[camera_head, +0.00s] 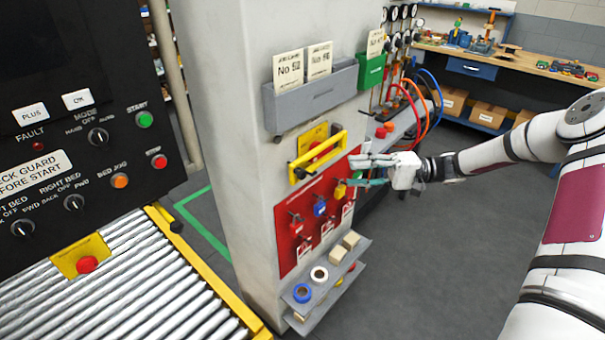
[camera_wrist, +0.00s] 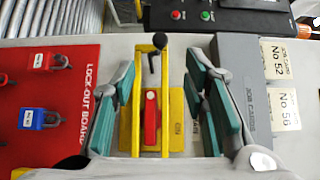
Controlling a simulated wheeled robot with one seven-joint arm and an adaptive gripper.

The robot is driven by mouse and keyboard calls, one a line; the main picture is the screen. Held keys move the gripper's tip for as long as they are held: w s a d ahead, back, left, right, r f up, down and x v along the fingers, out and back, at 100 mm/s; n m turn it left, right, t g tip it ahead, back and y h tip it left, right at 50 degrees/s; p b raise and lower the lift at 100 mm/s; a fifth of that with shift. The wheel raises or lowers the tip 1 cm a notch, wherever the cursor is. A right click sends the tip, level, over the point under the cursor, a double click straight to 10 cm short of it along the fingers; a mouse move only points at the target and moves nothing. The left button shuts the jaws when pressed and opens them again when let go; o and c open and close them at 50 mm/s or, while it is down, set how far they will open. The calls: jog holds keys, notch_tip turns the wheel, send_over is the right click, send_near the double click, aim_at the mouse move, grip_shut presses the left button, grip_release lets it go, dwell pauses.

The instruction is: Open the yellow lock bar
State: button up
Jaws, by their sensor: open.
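The yellow lock bar (camera_head: 320,158) is mounted on the pale pillar in front of a yellow plate with a red part. In the wrist view, the yellow lock bar (camera_wrist: 165,85) runs up the middle, beside a red handle (camera_wrist: 150,118) and near a black knob (camera_wrist: 159,41). My gripper (camera_head: 356,171) is to the right of the bar in the head view, fingers pointing at the pillar. In the wrist view, my gripper (camera_wrist: 161,108) is open, its green-padded fingers on either side of the bar and plate, with gaps on both sides. Nothing is held.
A red lock-out board (camera_head: 283,222) with several padlocks hangs below the bar. A grey job-card holder (camera_head: 310,97) is above it, with a green holder (camera_head: 370,72) beside. A small shelf (camera_head: 325,290) with tape rolls is lower down. The floor (camera_head: 430,270) to the right is clear.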

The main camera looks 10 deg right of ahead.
aim_at(302, 179)
jog(key=a+p, duration=0.1)
jog(key=a, duration=0.3)
jog(key=w+a+p, duration=0.1)
jog(key=a, duration=0.8)
jog(key=shift+w+a+p, duration=0.35)
jog(key=shift+p, duration=0.05)
grip_shut()
